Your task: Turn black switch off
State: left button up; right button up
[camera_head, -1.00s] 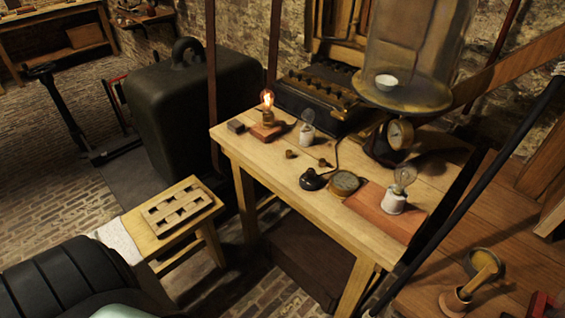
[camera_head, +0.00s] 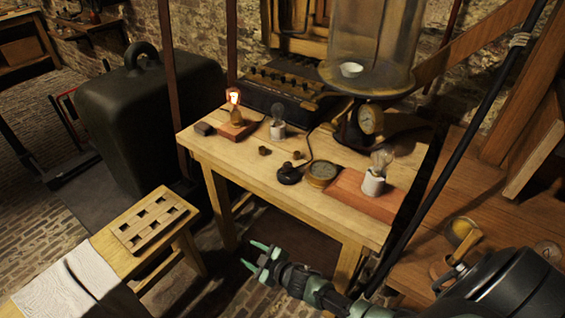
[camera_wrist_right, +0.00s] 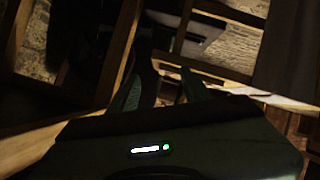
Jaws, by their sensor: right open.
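A small round black fitting with a cord (camera_head: 289,175) sits on the wooden table (camera_head: 220,160), left of a round brass gauge (camera_head: 321,173). It looks like the black switch, but its lever position is too small to tell. A bulb (camera_head: 233,97) on a reddish block glows at the table's back left. My right gripper (camera_head: 257,256) is open and empty, in front of and below the table's front edge, well apart from the switch. In the right wrist view its fingers (camera_wrist_right: 160,90) point at dark timber. My left gripper is not in view.
Unlit bulbs stand in white holders at the table's back (camera_head: 278,128) and right (camera_head: 373,183). A glass bell jar (camera_head: 372,45) stands at the back right. A low bench with a slotted wooden rack (camera_head: 155,219) is at the left. A dark pole (camera_head: 450,140) slants along the right.

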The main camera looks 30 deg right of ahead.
jog(key=w+a+r+n+t+y, duration=0.1)
jog(key=w+a+r+n+y, duration=0.3)
jog(key=r, duration=0.6)
jog(key=w+a+r+n+t+y, duration=0.15)
jog(key=w+a+r, duration=0.35)
jog(key=r, duration=0.5)
notch_tip(320, 180, up, 15)
jog(key=n+g+h+b, duration=0.2)
jog(key=n+g+h, duration=0.7)
jog(key=n+g, duration=0.45)
send_over(288, 164)
jog(key=shift+w+a+r+m+g+y, duration=0.15)
jog(key=shift+m+g, duration=0.1)
jog(key=shift+m, duration=0.25)
jog(key=shift+s+a+f+m+g+y, duration=0.1)
jog(key=shift+m+g, duration=0.15)
jog(key=shift+m, duration=0.25)
jog(key=shift+d, duration=0.35)
jog(key=shift+f+p, duration=0.4)
jog(key=shift+f, duration=3.25)
